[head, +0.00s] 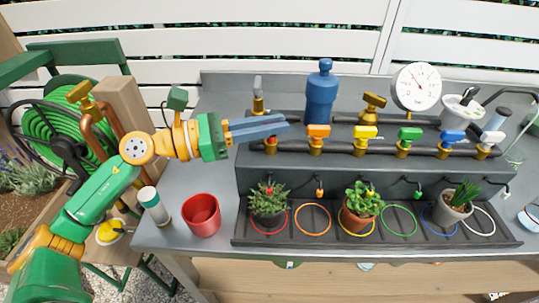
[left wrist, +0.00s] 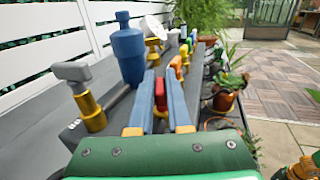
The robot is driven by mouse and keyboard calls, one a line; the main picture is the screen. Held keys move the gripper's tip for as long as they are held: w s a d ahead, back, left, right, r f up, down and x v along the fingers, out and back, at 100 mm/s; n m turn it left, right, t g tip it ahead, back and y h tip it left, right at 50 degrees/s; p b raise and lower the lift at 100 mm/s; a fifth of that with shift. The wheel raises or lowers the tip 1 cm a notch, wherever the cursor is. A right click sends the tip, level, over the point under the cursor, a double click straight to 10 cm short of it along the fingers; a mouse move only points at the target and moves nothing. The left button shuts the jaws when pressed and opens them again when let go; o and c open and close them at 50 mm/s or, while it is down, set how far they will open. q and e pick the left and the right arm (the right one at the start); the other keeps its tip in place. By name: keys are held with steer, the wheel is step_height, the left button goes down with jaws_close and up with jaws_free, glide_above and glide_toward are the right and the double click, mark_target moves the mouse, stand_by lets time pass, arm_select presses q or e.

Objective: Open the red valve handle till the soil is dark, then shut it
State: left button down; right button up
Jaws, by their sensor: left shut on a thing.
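My left gripper (head: 258,128) reaches in from the left, its two blue fingers over the left end of the valve row. It is shut on the red valve handle (left wrist: 160,94), which shows between the fingers in the left wrist view. In the head view the fingers hide most of the handle; only a red and brass part of the valve (head: 270,145) shows below them. Below it, a dark pot with a green plant (head: 268,211) stands within the red ring (head: 254,228). Leaves cover most of its soil, so its shade cannot be told. My right gripper is out of view.
Orange (head: 318,131), yellow (head: 365,132), green (head: 410,134) and blue (head: 453,137) handles follow along the pipe. A blue bottle (head: 321,95) and a gauge (head: 416,87) stand behind. A red pot (head: 201,215) and white canister (head: 153,205) stand at the front left.

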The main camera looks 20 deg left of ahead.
arm_select(q)
steer(key=shift+f+m+g+h+b, duration=0.15)
steer(key=shift+m+g+h+b, duration=0.5)
steer(key=shift+g, duration=0.25)
steer(key=shift+m+g+h, duration=0.45)
steer(key=shift+m+g, duration=0.5)
steer(key=shift+g, duration=0.35)
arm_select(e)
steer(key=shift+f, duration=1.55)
arm_select(q)
steer(key=shift+m+g, duration=0.3)
steer(key=shift+g, duration=0.2)
steer(key=c, duration=0.9)
jaws_free()
steer(key=shift+d, duration=0.15)
steer(key=shift+o, duration=0.2)
steer(key=b+v, duration=0.2)
steer(key=v, duration=0.4)
steer(key=shift+a, duration=0.3)
steer(key=shift+s+a, duration=0.15)
steer(key=shift+a, duration=0.1)
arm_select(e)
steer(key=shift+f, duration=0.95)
